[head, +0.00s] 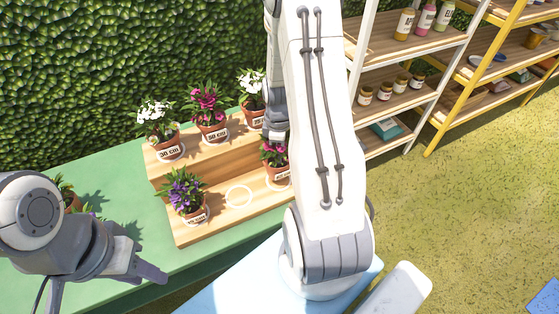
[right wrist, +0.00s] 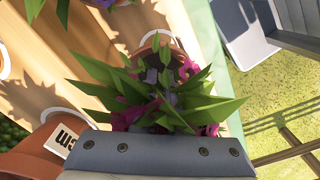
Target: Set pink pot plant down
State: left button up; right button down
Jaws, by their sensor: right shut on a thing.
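The pink pot plant (head: 276,156) is a terracotta pot with pink flowers, green leaves and a white label. It is at the right end of the lower step of the wooden stand (head: 215,231), over a white ring, partly hidden by my right arm. My right gripper (head: 274,128) is at its top and shut on it; the fingertips are mostly hidden. In the right wrist view its leaves and pink flowers (right wrist: 160,100) fill the space before the jaw. I cannot tell whether the pot touches the step. My left gripper (head: 105,283) is open and empty at lower left.
The upper step holds two white-flowered pots (head: 157,122) (head: 253,88) and another pink one (head: 209,112). A purple-flowered pot (head: 187,193) stands on the lower step at left. An empty white ring (head: 239,196) lies between. Shelves (head: 392,95) stand at right.

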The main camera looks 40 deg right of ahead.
jog(key=shift+f, duration=1.9)
jog(key=shift+f, duration=0.15)
jog(key=c, duration=1)
grip_release()
notch_tip(320, 180, up, 12)
jog(key=shift+r, duration=0.2)
